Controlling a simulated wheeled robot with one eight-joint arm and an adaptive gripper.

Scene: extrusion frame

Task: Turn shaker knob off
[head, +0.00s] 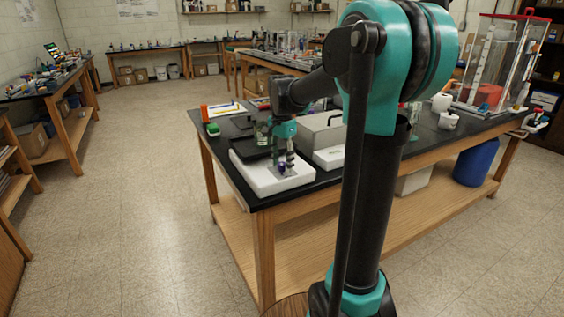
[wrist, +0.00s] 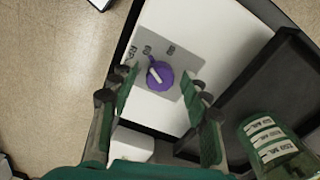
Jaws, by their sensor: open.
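The shaker (head: 268,178) is a white box on the near left corner of the black-topped bench, and its white face also shows in the wrist view (wrist: 200,40). The purple shaker knob (wrist: 160,76) has a white pointer bar and sits on a grey panel (wrist: 185,62) with small dark markings I cannot read. In the head view the knob (head: 282,168) is a small purple spot. My gripper (head: 287,160) is above the panel. In the wrist view my gripper (wrist: 156,85) is open, with one finger on either side of the knob and no clear contact.
A grey box (head: 322,132) stands right of the shaker. The bench's near edge (head: 290,198) is close. The floor (head: 140,200) to the left is clear.

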